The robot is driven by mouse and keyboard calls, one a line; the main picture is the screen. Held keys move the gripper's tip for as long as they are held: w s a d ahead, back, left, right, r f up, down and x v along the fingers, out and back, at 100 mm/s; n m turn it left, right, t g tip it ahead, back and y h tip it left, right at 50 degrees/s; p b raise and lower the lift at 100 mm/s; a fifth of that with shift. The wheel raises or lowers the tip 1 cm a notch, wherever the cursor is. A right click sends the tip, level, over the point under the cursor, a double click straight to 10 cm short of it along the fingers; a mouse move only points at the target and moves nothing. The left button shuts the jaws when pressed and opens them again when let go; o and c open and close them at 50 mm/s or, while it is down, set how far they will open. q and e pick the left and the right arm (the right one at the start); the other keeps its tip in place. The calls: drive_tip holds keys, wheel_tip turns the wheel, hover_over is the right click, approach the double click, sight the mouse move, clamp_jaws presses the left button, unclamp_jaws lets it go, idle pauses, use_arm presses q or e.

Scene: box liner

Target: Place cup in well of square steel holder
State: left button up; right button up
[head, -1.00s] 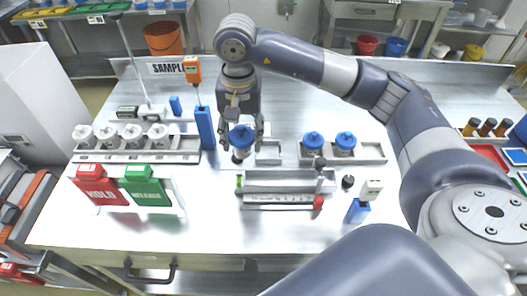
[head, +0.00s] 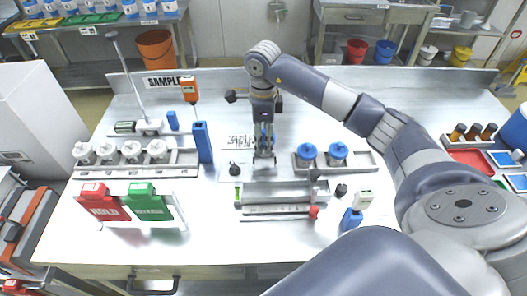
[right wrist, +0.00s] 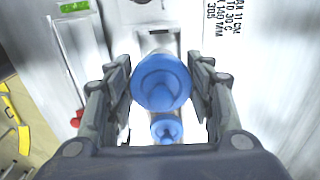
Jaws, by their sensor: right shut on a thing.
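A cup with a blue lid (right wrist: 162,82) sits between the fingers of my right gripper (head: 264,157) (right wrist: 160,98), which is shut on it. In the head view the fingers hide most of this cup. The square steel holder (right wrist: 158,38) shows partly beyond the held cup in the right wrist view. The cup hides the rest of it, and I cannot tell how high the cup is above it. My left gripper is not in view.
A steel rack with two blue-lidded cups (head: 307,152) stands close right of the gripper. A rack of white cups (head: 132,150) and a tall blue block (head: 203,141) stand left. A steel channel (head: 285,191) lies in front. Red and green signs (head: 143,202) stand front left.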

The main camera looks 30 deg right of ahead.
sight(263, 151)
wheel_tip(263, 151, down, 2)
drive_tip(key=shift+f+p, duration=0.25)
drive_tip(key=shift+p, duration=0.05)
wheel_tip(263, 151, down, 3)
drive_tip(key=shift+f+p, duration=0.1)
drive_tip(key=shift+p, duration=0.5)
drive_tip(key=shift+f, duration=0.1)
drive_tip(key=shift+f+b, duration=0.15)
drive_tip(key=shift+b, duration=0.15)
drive_tip(key=o, duration=1.1)
